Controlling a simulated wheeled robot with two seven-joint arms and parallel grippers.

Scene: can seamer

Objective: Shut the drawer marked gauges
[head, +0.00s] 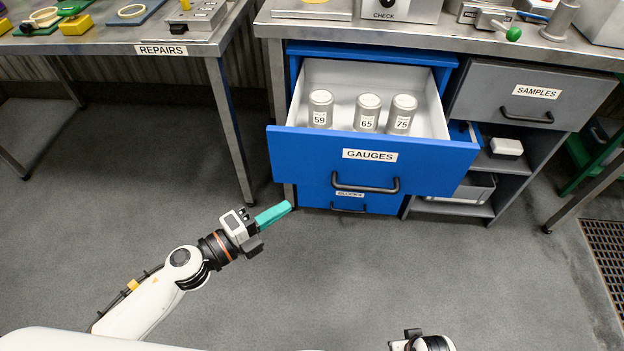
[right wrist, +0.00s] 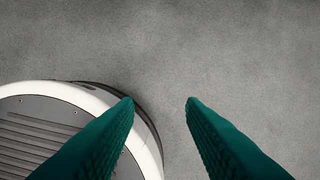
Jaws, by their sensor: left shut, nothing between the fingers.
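The blue drawer marked GAUGES (head: 300,145) is pulled well out of the bench in the head view. Its black bar handle (head: 365,187) is on the front below the label. Three grey cylinders (head: 320,108) marked 59, 65 and 75 stand upright inside. My left gripper (head: 290,206) is shut and empty, with teal fingers, to the lower left of the drawer front and apart from it. My right gripper shows in the right wrist view (right wrist: 161,100) with its fingers apart and only floor between them. In the head view only part of the right wrist shows, at the bottom edge.
A lower blue drawer (head: 385,205), its label partly covered, sits under the open one. A grey SAMPLES drawer (head: 575,102) is to the right, above an open shelf with a white box (head: 507,146). The REPAIRS table (head: 110,45) stands at left. The floor in front is clear.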

